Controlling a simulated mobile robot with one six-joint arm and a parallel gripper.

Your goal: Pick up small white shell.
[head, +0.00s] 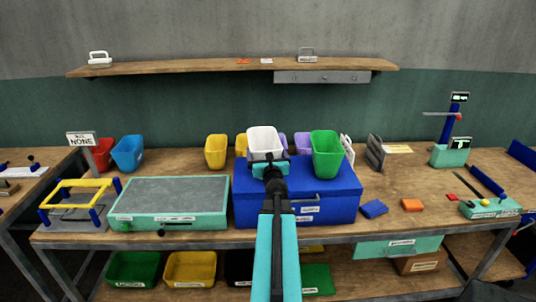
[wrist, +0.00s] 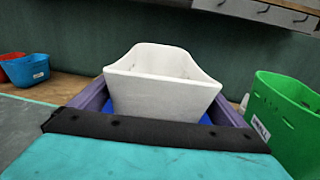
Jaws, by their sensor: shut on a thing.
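The small white shell (head: 264,141) is an open, tub-like white piece with a flared rim. It shows above the blue box in the head view, and large in the middle of the wrist view (wrist: 165,88). My gripper (head: 268,161) is shut on it, with a dark purple finger along each side in the wrist view. The shell looks upright. Its lower part is hidden by my gripper, and I cannot tell whether it touches the blue box top.
The blue box (head: 340,203) stands behind my arm. A green bin (head: 326,155) is close on the right, and a yellow bin (head: 216,151) is on the left. Purple bins (head: 303,143) are behind. A teal-framed grey panel (head: 168,198) lies left. A wooden shelf (head: 200,67) hangs above.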

